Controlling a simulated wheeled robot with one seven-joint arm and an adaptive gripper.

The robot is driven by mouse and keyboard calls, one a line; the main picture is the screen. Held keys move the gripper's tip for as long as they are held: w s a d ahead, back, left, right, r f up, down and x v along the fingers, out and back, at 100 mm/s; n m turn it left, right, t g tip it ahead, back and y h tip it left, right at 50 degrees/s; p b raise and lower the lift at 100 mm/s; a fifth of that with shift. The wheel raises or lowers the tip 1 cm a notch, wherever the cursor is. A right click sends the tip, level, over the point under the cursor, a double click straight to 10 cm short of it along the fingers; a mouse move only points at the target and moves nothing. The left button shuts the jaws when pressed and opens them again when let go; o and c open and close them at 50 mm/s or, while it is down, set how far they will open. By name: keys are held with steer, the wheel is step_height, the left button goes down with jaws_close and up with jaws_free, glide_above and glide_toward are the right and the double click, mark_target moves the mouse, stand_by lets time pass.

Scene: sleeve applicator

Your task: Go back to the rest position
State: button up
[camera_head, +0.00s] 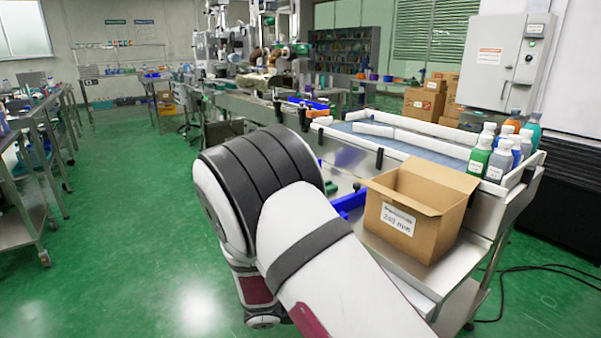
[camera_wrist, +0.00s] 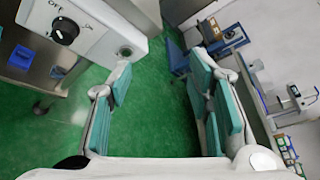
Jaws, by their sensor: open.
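My gripper (camera_wrist: 162,95) shows in the wrist view with its two teal-padded fingers spread wide apart. Nothing is between the fingers except the green floor seen beyond them. A white control box with a black OFF/ON rotary knob (camera_wrist: 65,31) is at the upper left of the wrist view, close to the left finger but seemingly beyond it. In the head view my arm fills the lower middle and my gripper is hidden behind it.
An open cardboard box (camera_head: 412,216) stands on the metal machine's end shelf, right of my arm. Several bottles (camera_head: 501,160) stand at the machine's right corner. A grey electrical cabinet (camera_head: 497,62) is behind. Green floor (camera_head: 130,220) is clear to the left.

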steer(key=s+d+r+m+g+y, duration=0.3)
steer(key=s+d+r+m+y, duration=0.1)
steer(key=s+r+m, duration=0.35)
steer(key=s+d+r+m+g+y, duration=0.3)
steer(key=s+d+r+m, duration=0.1)
steer(key=s+r+m, duration=0.4)
steer(key=s+a+r+m+t+y, duration=0.2)
steer(key=s+r+m+y, duration=0.15)
steer(key=s+m, duration=0.45)
steer(key=s+a+r+m+t+y, duration=0.2)
steer(key=s+m+y, duration=0.2)
steer(key=s+m, duration=0.4)
step_height(320, 180, up, 20)
steer(key=t+p, duration=0.3)
steer(key=p, duration=1.6)
steer(key=shift+r+n, duration=0.2)
steer(key=shift+n, duration=0.15)
steer(key=shift+y, duration=0.25)
